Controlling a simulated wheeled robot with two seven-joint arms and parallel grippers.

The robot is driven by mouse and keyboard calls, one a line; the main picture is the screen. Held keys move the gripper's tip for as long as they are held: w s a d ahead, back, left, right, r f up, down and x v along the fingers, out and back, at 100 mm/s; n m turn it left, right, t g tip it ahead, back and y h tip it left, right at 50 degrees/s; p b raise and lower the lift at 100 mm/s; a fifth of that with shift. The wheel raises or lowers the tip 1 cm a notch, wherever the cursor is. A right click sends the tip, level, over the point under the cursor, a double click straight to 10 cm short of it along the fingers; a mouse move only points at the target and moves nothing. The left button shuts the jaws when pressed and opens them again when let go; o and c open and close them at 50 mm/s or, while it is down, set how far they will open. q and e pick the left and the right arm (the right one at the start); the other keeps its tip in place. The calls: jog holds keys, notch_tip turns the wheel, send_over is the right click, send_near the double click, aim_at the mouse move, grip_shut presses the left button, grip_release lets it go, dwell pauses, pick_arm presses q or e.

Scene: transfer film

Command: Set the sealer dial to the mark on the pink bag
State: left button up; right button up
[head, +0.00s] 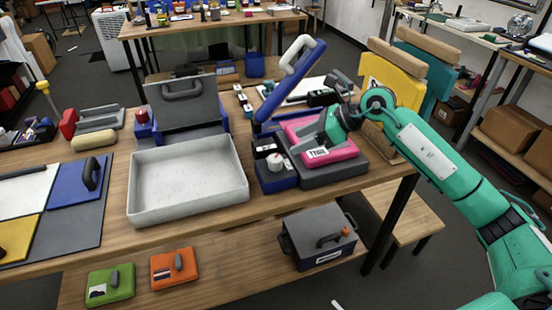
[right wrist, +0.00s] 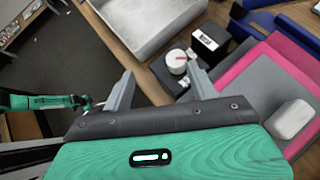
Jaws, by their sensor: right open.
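The pink bag (head: 345,151) lies on the dark grey sealer base, with a white label (head: 318,154) at its front whose print is too small to read. The sealer's blue lever (head: 290,82) stands raised behind it. The white dial (head: 275,161) sits on a dark blue box left of the bag. In the right wrist view the dial (right wrist: 177,62) shows a red pointer line. My right gripper (head: 326,136) is over the bag in the head view.
A white tray (head: 188,212) stands left of the dial box. A black box with a white label (right wrist: 208,41) is beside the dial. Yellow and teal boards (head: 392,82) stand behind my right arm. A grey toolbox (head: 318,240) sits on the lower shelf.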

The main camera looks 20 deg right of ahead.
jog(key=d+h, duration=0.2)
jog(key=d, duration=0.1)
jog(key=p, duration=0.2)
send_near(277, 158)
jog(key=shift+y, duration=0.3)
jog(key=x, duration=0.4)
jog(key=shift+w+a+f, duration=0.1)
jog(key=shift+a+f, duration=0.05)
jog(key=shift+f, duration=0.15)
jog(key=p+x, duration=0.1)
jog(key=x, duration=0.4)
jog(key=shift+w+a+f, duration=0.1)
jog(key=shift+f, duration=0.2)
pick_arm(q)
jog(key=s+r, duration=0.2)
jog(key=shift+s+a+r, duration=0.1)
jog(key=shift+s+r, duration=0.1)
jog(key=shift+r, duration=0.1)
jog(key=shift+s, duration=0.15)
pick_arm(e)
jog(key=shift+c, duration=0.5)
